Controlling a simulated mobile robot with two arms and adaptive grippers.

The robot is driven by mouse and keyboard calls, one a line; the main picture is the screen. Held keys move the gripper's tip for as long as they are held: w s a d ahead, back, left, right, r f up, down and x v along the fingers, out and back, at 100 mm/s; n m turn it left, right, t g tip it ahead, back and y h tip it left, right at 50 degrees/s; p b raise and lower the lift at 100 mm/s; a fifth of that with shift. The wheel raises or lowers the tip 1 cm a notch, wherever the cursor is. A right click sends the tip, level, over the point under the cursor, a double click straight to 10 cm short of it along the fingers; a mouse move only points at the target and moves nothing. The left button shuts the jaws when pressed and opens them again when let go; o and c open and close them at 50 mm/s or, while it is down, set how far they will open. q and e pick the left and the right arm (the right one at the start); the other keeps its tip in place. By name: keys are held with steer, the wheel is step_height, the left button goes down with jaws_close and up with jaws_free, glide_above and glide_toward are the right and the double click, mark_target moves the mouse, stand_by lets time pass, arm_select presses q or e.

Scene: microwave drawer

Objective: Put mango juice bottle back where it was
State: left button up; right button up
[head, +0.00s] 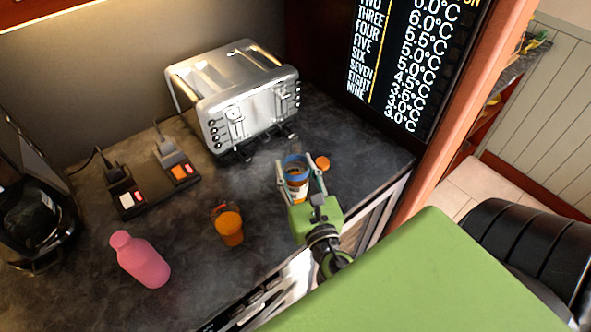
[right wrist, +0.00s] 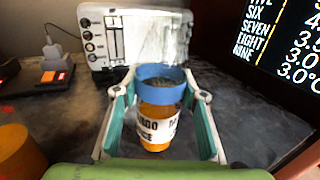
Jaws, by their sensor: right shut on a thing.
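The mango juice bottle (head: 297,188) is a small orange bottle with a blue rim and a white label. It stands roughly upright over the dark counter, in front of the toaster. My right gripper (head: 300,168) is shut around its sides. In the right wrist view the bottle (right wrist: 157,124) sits between the green-padded fingers of the gripper (right wrist: 160,95), and part of its label lettering shows. I cannot tell whether its base touches the counter. My left gripper is not in view.
A silver toaster (head: 236,95) stands behind. A small orange round thing (head: 322,163) lies right of the bottle. An orange container (head: 229,229), a pink bottle (head: 141,261) and a power strip (head: 152,190) are on the left. A display panel (head: 412,60) stands at the right.

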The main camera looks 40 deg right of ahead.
steer(key=shift+f, duration=0.15)
steer(key=o, duration=1.4)
steer(key=shift+b+v, duration=2.8)
steer(key=shift+v, duration=3.25)
